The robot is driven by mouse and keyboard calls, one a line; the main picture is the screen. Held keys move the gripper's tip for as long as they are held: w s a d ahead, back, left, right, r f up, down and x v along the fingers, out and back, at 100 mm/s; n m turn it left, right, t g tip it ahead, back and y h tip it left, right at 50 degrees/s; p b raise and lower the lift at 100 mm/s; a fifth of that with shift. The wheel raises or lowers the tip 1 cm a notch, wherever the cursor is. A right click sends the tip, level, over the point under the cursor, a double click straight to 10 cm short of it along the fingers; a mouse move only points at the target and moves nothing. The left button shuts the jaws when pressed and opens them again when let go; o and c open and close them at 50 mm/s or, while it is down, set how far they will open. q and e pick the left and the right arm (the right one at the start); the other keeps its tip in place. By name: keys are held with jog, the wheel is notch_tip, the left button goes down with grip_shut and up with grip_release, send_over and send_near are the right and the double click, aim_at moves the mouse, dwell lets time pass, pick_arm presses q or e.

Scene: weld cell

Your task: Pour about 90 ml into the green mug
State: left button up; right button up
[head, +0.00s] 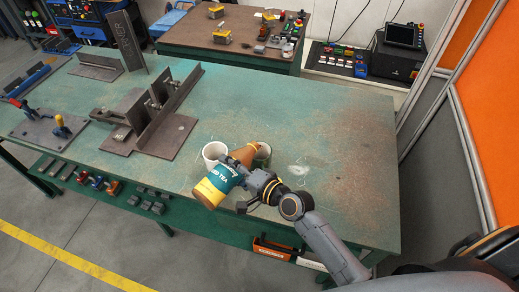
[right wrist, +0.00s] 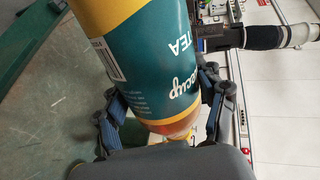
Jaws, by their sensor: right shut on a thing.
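My right gripper (head: 238,174) is shut on an iced tea bottle (head: 216,184) with a teal and yellow label. The bottle is tilted, its base toward the lower left and its amber neck toward the upper right. In the right wrist view the bottle (right wrist: 150,60) sits between both fingers; its mouth is hidden. A whitish mug (head: 211,152) stands on the bench left of the bottle's neck. I cannot tell which mug is green, or whether liquid is flowing. My left gripper is not in view.
The green bench top (head: 330,130) is clear to the right, with a pale smudge. Steel angle fixtures (head: 155,125) stand left of the mugs. Clamps (head: 60,128) lie further left. A second table (head: 200,30) with small parts stands behind.

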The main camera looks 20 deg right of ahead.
jog(key=shift+a+r, duration=0.15)
jog(key=shift+r, duration=0.05)
jog(key=shift+s+a+r+m+p, duration=0.15)
jog(key=shift+r+m+p, duration=0.35)
jog(key=shift+p, duration=0.1)
dwell(1.5)
jog(key=shift+f, duration=0.15)
jog(key=f+n+b, duration=0.2)
jog(key=f+b, duration=0.2)
jog(key=b, duration=0.1)
jog(key=shift+s+a+f+n+t+h, duration=0.15)
jog(key=shift+s+a+n+t+h, duration=0.15)
jog(key=shift+a+n+h, duration=0.1)
jog(key=shift+d+r+n, duration=0.1)
jog(key=shift+r+n, duration=0.25)
jog(key=shift+n, duration=0.05)
jog(key=shift+w+d+n+t+p, duration=0.1)
jog(key=shift+w+n+t+p, duration=0.05)
jog(key=shift+n+t+p, duration=0.2)
jog(key=shift+d+r+n+h+p, duration=0.1)
jog(key=shift+r+n+h+p, duration=0.15)
jog(key=shift+r+h+p, duration=0.05)
jog(key=shift+w+d, duration=0.1)
